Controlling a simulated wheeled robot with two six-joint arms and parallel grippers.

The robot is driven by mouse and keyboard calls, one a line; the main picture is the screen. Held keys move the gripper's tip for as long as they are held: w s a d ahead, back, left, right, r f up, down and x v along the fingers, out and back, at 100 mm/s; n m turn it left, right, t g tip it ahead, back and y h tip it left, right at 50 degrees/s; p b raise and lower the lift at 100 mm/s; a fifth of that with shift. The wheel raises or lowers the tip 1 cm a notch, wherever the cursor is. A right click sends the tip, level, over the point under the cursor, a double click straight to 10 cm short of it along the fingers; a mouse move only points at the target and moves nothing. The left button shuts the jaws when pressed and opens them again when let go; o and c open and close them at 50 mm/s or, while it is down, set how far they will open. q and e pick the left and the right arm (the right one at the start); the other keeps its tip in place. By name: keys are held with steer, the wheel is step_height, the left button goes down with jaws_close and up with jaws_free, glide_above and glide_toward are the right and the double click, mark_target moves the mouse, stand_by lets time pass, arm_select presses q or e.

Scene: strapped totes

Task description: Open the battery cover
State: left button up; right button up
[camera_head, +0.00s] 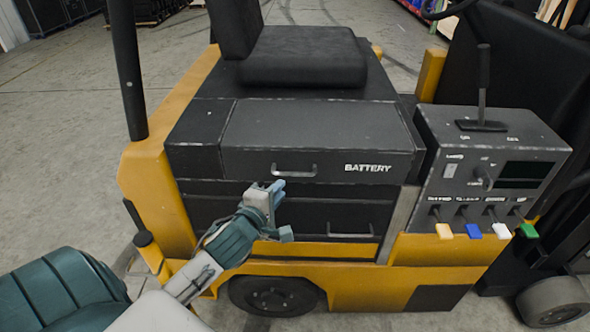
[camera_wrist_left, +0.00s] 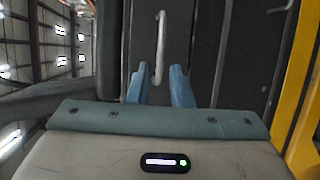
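The battery cover (camera_head: 320,135) is a dark panel marked BATTERY on the yellow vehicle, below the seat. It looks shut. Its metal bar handle (camera_head: 294,170) is on the front face. My left gripper (camera_head: 280,212) is open and empty, just below and left of that handle in the head view. In the left wrist view, a bar handle (camera_wrist_left: 160,48) lies ahead of my left gripper (camera_wrist_left: 160,72). Its near end shows between the two blue fingers, which stand apart from it on both sides. My right gripper is not in view.
A lower drawer-like panel with its own handle (camera_head: 350,234) sits beneath the cover. A control box (camera_head: 490,160) with a lever and coloured tabs stands to the right. The black seat (camera_head: 303,57) is above. A black post (camera_head: 126,70) rises at left.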

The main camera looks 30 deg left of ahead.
mark_target(294, 175)
arm_select(q)
steer(key=p+x, duration=0.3)
steer(key=x, duration=0.5)
steer(key=shift+w, duration=0.4)
steer(key=shift+x, duration=0.8)
steer(key=shift+s+f, duration=0.1)
steer(key=shift+f, duration=0.05)
steer(key=shift+c, duration=0.5)
jaws_close()
